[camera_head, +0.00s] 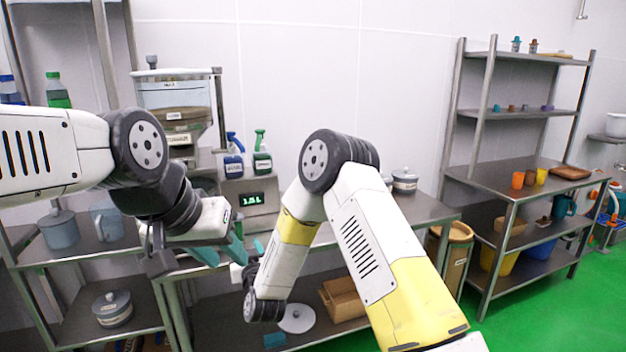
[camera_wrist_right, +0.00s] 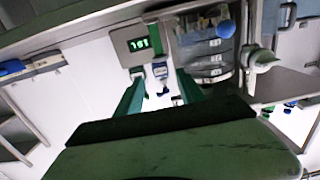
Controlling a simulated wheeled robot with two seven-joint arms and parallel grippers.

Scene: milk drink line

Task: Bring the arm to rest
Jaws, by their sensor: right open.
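My right arm (camera_head: 365,240) rises from the lower right to a high elbow and folds down to its wrist in front of the bench. In the right wrist view my right gripper (camera_wrist_right: 160,82) is open, with two teal fingers apart and nothing between them. It points towards the bench and its lit display (camera_head: 252,199). My left arm (camera_head: 70,155) comes in from the left and bends down at its wrist. My left gripper (camera_head: 205,254) is near the right one in the head view, partly overlapped, and its opening is unclear.
Spray bottles (camera_head: 262,155) and a dispenser (camera_head: 175,105) stand behind the arms on the steel bench. A mug (camera_head: 59,229) is at the left. A wooden box (camera_head: 343,298) and a white lid (camera_head: 296,318) lie below. Green floor (camera_head: 590,320) is open at the right.

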